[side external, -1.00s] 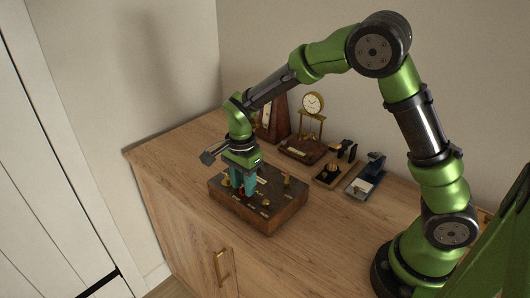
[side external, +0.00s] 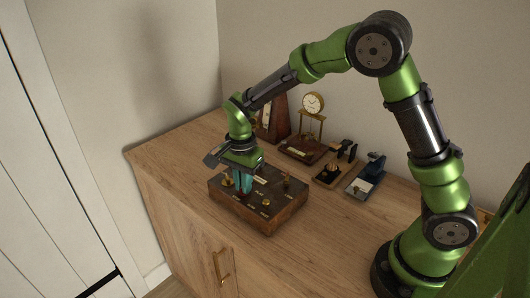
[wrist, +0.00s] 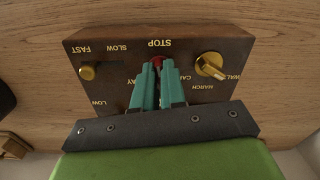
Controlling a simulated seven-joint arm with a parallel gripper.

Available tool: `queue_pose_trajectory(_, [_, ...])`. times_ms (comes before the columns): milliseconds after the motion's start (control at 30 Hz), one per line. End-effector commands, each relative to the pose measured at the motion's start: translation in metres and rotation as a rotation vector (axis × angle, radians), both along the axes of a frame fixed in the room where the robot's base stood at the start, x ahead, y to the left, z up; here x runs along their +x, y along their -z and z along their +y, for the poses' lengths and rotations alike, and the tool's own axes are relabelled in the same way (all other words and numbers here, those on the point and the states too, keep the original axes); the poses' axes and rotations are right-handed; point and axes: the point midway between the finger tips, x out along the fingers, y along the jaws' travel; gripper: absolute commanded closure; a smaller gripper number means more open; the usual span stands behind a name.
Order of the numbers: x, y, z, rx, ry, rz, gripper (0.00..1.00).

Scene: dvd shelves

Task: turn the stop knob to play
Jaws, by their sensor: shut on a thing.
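The dark wooden box (side external: 281,213) with knobs and gold lettering sits on the cabinet top. My gripper (side external: 243,187) points down over its left part, with its teal fingers together at the panel. In the wrist view, my gripper (wrist: 157,68) is shut on a red knob (wrist: 157,60), of which only a small part shows between the fingertips. The word STOP (wrist: 159,43) reads upside down just beyond the knob. A label ending in AY shows left of the fingers, partly covered by them. The knob's pointer is hidden.
On the panel, a brass knob (wrist: 88,71) lies left and another brass knob (wrist: 209,65) right of my fingers. Behind the box stand a metronome, a gold clock (side external: 313,104) and small trays (side external: 364,184). Bare wood lies in front and right of the box.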

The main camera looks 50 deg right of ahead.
Motion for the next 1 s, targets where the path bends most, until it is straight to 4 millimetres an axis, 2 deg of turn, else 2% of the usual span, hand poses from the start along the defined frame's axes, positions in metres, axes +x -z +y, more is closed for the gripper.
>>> queue_pose_trajectory(1000, [0.0003,-0.0014,-0.0002,0.001,-0.951,-0.002,1.00])
